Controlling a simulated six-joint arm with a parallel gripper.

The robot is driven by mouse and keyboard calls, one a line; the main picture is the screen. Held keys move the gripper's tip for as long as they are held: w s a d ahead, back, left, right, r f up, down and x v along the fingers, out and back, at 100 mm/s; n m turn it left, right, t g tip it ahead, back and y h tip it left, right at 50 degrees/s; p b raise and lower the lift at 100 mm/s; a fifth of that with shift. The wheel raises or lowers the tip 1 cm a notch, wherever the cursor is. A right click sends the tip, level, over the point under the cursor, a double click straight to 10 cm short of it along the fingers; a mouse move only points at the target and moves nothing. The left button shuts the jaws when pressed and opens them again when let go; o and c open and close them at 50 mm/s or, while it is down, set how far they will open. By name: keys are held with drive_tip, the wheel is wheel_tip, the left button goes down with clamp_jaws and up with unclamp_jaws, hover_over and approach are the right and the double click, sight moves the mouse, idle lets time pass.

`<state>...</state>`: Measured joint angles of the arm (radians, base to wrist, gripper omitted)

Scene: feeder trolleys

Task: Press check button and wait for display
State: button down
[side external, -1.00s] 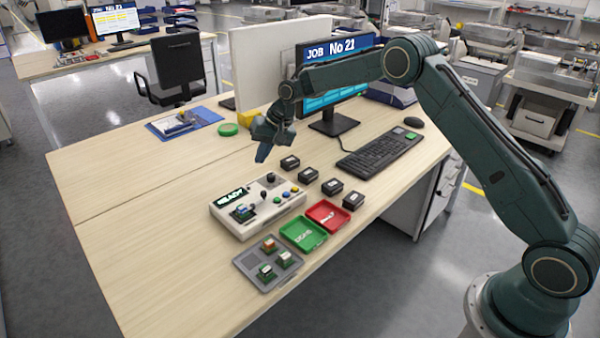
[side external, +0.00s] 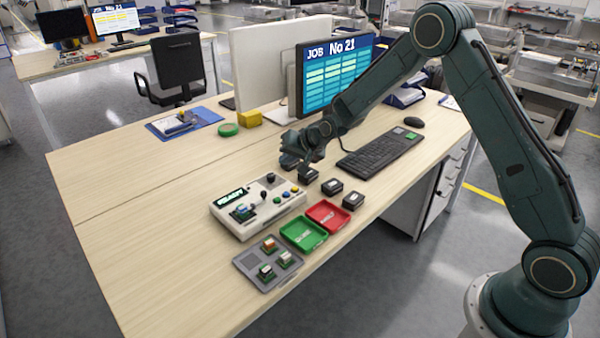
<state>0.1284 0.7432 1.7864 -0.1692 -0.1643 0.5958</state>
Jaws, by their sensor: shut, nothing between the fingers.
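The white tester box (side external: 262,225) stands on the wooden desk, with its small screen (side external: 232,197) reading "READY". A small part with a blue top (side external: 243,212) sits on the tester below the screen. The tester's right half carries green, blue and yellow buttons (side external: 286,194) and black knobs (side external: 270,179). I cannot read which button is the check button. My gripper (side external: 300,170) is shut and empty, behind and right of the tester, low over the row of black boxes. It is apart from the buttons, and its fingertips are partly hidden.
Black boxes (side external: 332,187) stand right of the tester. Green (side external: 318,242) and red (side external: 340,229) trays and a grey tray (side external: 246,262) with several parts lie in front. A keyboard (side external: 382,153) and a monitor (side external: 335,75) stand behind.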

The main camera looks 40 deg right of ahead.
drive_tip(key=shift+s+f, duration=0.1)
idle(0.5)
drive_tip(key=shift+f, duration=4.3)
drive_tip(key=shift+f, duration=0.85)
drive_tip(key=shift+r, duration=0.8)
drive_tip(key=shift+r, duration=0.1)
drive_tip(key=shift+r, duration=2.45)
